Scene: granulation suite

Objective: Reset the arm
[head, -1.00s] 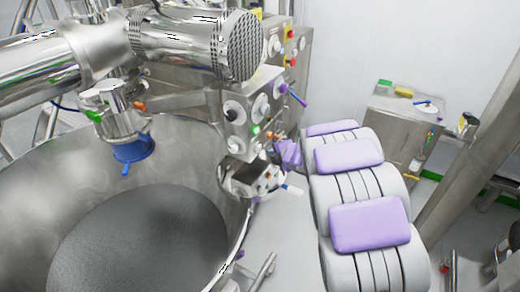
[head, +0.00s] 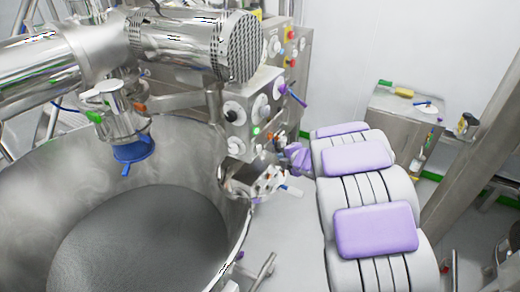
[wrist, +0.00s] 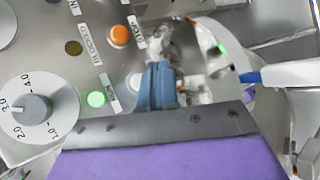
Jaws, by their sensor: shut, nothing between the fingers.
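My arm, white with purple pads, reaches from the lower right of the head view toward the control panel (head: 240,120) beside the large steel bowl (head: 215,205). My gripper (wrist: 158,85) shows in the wrist view as two blue-grey fingers, shut together with nothing between them. It is in front of the panel, right of a lit green button (wrist: 96,99) and below an orange button (wrist: 118,36). In the head view the gripper end is small and partly hidden behind my purple wrist. I cannot tell whether the fingers touch anything.
A numbered dial (wrist: 33,107) is at the left in the wrist view, and a blue-tipped white handle (wrist: 285,74) is at the right. Floor shows between bowl and arm.

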